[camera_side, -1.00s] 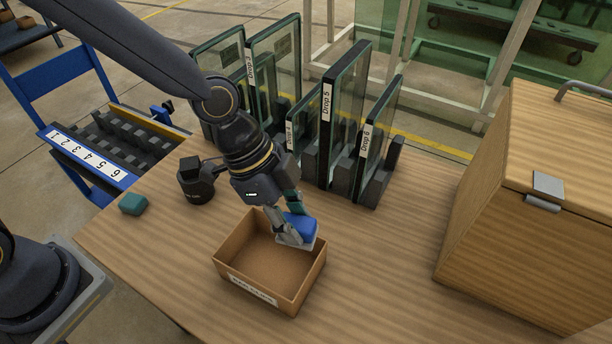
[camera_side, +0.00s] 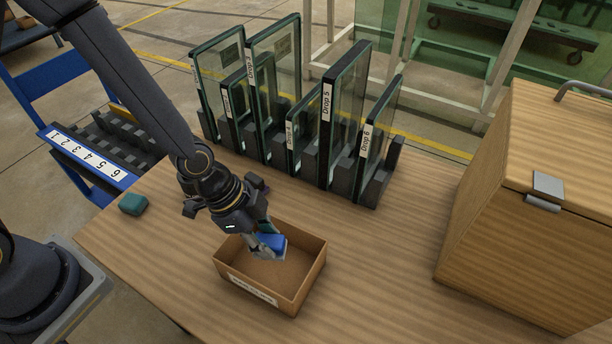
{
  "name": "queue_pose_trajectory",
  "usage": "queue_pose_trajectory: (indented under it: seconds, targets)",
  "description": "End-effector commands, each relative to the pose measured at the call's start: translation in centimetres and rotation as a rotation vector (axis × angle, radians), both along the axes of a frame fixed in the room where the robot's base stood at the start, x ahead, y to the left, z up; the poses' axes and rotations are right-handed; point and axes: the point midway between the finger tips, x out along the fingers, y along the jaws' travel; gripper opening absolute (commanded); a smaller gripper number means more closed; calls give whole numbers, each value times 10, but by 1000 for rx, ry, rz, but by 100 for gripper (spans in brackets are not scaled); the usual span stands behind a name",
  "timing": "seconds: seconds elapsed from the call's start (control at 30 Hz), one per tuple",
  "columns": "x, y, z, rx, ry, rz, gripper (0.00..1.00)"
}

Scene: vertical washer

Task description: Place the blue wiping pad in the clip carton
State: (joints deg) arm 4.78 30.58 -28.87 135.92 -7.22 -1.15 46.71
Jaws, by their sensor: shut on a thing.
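The blue wiping pad (camera_side: 271,242) is held in my gripper (camera_side: 264,247) over the open carton. My gripper is shut on the pad, with its fingers at the pad's left and lower sides. The clip carton (camera_side: 308,277) is an open brown box on the wooden table with a white label on its front wall, too small to read. The pad is within the carton's outline, near its back left part. I cannot tell how far below the rim it sits. The visible carton floor looks empty.
A teal block (camera_side: 133,204) lies at the table's left edge. Glass panes (camera_side: 343,115) with "Drop" labels stand in dark holders behind the carton. A large wooden box (camera_side: 530,220) stands at the right. The table between carton and wooden box is clear.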

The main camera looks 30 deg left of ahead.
Motion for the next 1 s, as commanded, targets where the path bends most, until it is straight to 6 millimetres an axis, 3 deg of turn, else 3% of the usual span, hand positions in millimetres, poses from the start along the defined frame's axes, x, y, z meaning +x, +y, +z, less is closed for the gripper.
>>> queue_pose_trajectory:
  seconds: [0.1,0.5,0.93,0.97,1.0]
  targets:
    - [-2,0,-24,2,8,0,11]
    - [-1,0,-75,2,4,-1,11]
    - [0,0,-82,2,0,-1,11]
    - [0,0,-82,1,0,-1,37]
    - [0,0,-82,1,0,-1,42]
